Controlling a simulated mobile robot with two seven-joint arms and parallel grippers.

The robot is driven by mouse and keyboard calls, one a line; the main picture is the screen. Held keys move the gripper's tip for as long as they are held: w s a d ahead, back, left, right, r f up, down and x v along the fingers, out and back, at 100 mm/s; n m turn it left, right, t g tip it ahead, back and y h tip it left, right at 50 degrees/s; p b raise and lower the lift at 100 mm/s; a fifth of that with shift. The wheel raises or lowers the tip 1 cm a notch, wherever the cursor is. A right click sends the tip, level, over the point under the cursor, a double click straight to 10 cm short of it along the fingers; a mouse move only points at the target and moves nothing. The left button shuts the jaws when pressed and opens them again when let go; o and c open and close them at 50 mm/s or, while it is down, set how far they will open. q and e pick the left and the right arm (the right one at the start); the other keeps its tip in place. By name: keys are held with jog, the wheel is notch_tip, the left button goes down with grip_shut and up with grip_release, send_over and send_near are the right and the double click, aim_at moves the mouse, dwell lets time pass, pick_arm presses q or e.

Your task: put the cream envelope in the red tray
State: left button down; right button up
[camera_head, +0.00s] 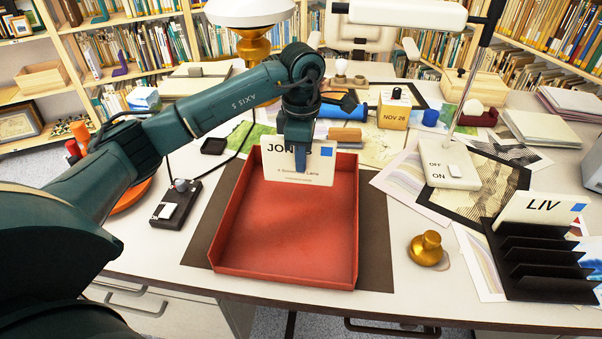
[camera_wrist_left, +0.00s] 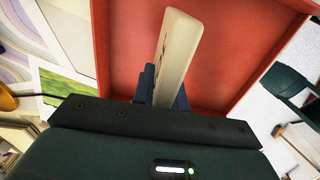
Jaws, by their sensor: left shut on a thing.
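The cream envelope (camera_head: 298,170), marked with a name beginning "JON" and a blue stamp, stands upright over the back part of the red tray (camera_head: 290,245). My left gripper (camera_head: 301,158) is shut on its top edge and covers part of the name. In the left wrist view the envelope (camera_wrist_left: 172,55) shows edge-on between the fingers (camera_wrist_left: 160,90), with the red tray (camera_wrist_left: 225,55) beyond it. I cannot tell whether its lower edge touches the tray floor. The tray is otherwise empty. My right gripper is not in view.
A black letter rack (camera_head: 545,255) holding an envelope marked "LIV" (camera_head: 540,208) stands at the right. A brass stamp (camera_head: 427,248) and a lamp base (camera_head: 448,170) stand right of the tray. A black switch box (camera_head: 176,205) lies to its left. A dark mat (camera_head: 376,240) lies under the tray.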

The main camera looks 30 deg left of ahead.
aim_at(302, 182)
pick_arm(q)
jog(key=shift+f, duration=1.85)
jog(key=shift+f, duration=0.1)
jog(key=shift+f+b, duration=0.15)
jog(key=shift+b, duration=0.15)
jog(key=c, duration=1.4)
grip_release()
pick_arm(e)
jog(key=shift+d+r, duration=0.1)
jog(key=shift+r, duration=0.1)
